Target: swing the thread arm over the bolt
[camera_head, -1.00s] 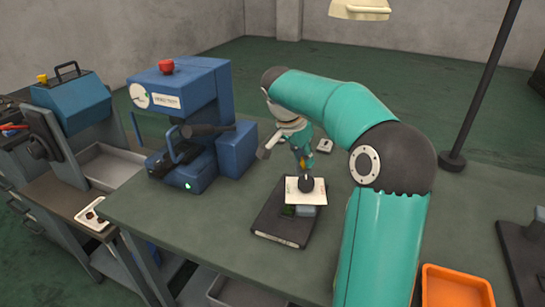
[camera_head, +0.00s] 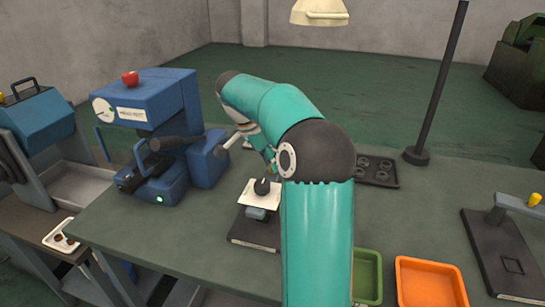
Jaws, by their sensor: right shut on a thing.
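My right arm comes up from the bottom of the head view and bends down over the bench. My right gripper (camera_head: 268,170) is small and partly hidden by my arm. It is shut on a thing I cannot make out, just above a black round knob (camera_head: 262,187). The knob is on a white plate (camera_head: 247,196), which sits over a dark flat base (camera_head: 252,234) with a grey-blue block (camera_head: 256,214) under the plate. I cannot make out the bolt, or tell which part is the thread arm. My left gripper is not in view.
A blue machine (camera_head: 150,97) with a red knob stands left of the base. Green (camera_head: 367,262) and orange (camera_head: 430,262) trays are at the front right. A dark fixture with a yellow handle (camera_head: 535,200) stands far right. A lamp pole (camera_head: 436,85) and dark tray (camera_head: 378,182) are behind.

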